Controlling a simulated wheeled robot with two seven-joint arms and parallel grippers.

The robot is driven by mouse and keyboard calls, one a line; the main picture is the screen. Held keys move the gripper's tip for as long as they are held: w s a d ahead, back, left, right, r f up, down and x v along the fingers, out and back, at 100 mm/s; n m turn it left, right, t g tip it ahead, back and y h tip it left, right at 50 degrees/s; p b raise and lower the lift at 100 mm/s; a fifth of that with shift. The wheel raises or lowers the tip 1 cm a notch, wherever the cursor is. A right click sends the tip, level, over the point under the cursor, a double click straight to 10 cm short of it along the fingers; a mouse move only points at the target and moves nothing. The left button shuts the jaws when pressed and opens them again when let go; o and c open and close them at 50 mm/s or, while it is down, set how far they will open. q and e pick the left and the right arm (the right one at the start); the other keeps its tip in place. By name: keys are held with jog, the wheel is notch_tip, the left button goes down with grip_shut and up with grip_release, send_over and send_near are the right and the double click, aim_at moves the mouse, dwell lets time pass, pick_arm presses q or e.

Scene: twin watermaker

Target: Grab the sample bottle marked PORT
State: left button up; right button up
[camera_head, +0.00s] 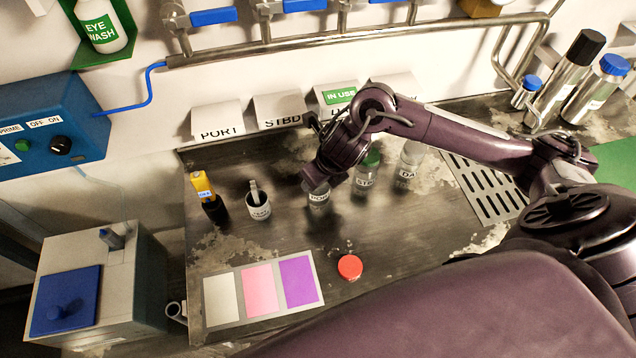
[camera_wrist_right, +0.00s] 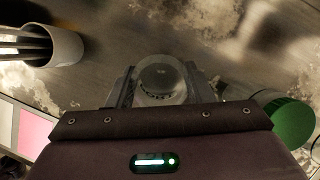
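The sample bottle (camera_head: 319,199), clear with a white label that seems to read PORT, stands upright on the dark bench. My right gripper (camera_head: 315,181) is over it from above. In the wrist view, the bottle's round top (camera_wrist_right: 161,79) is between the two fingers of my right gripper (camera_wrist_right: 161,88). The fingers are close at both sides, and I cannot tell whether they press on it. A green-capped bottle (camera_head: 366,176) marked STBD and a clear bottle (camera_head: 409,166) apparently marked DAY stand to its right. My left gripper is out of view.
A red cap (camera_head: 349,267) lies on the bench near a colour card (camera_head: 262,315). A cup holding a stick (camera_head: 258,209) and a yellow-black handheld device (camera_head: 208,200) stand to the left. Label cards, including a PORT card (camera_head: 217,121), line the back. A slotted drain (camera_head: 487,185) is right.

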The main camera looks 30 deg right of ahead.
jog(key=shift+c, duration=0.8)
jog(key=shift+r, duration=0.1)
